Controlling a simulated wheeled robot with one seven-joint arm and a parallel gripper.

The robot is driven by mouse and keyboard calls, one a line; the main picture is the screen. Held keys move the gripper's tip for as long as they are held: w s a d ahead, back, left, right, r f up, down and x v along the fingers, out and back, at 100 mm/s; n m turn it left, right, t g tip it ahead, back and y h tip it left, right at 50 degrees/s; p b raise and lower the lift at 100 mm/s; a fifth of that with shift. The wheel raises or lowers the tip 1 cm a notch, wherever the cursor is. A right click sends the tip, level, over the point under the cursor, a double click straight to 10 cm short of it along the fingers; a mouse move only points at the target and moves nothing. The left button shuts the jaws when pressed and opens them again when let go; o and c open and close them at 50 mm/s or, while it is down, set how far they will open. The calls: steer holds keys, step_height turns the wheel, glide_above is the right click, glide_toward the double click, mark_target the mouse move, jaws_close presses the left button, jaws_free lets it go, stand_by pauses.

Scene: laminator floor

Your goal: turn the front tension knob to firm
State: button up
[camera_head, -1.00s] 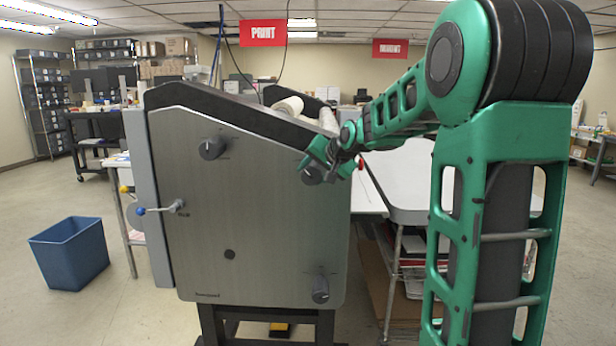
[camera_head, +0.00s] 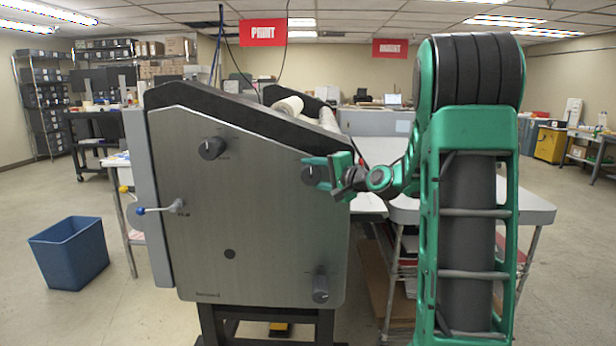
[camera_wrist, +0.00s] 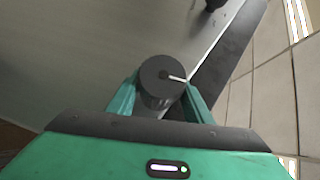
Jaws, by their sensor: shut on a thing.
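A dark round knob (camera_head: 308,174) sits at the upper right of the laminator's grey side panel (camera_head: 250,205). My gripper (camera_head: 318,172) reaches it from the right and covers part of it. In the wrist view the knob (camera_wrist: 160,76) stands between the two green fingers of my gripper (camera_wrist: 160,88), which are shut on it. Its white pointer line points right and slightly down in that view. Two similar knobs show on the panel, one at upper left (camera_head: 212,148) and one at lower right (camera_head: 320,289). The markings by the knobs are too small to read.
A lever with a blue ball end (camera_head: 141,211) sticks out at the panel's left. A blue bin (camera_head: 69,253) stands on the floor at left. A white table (camera_head: 530,211) is behind my arm. The floor in front at left is open.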

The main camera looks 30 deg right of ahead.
steer(key=shift+a, duration=0.1)
stand_by(0.5)
steer(key=o, duration=1)
steer(key=shift+w, duration=0.1)
steer(key=shift+o, duration=0.2)
steer(key=v, duration=1)
steer(key=shift+s, duration=0.35)
steer(key=shift+f, duration=0.1)
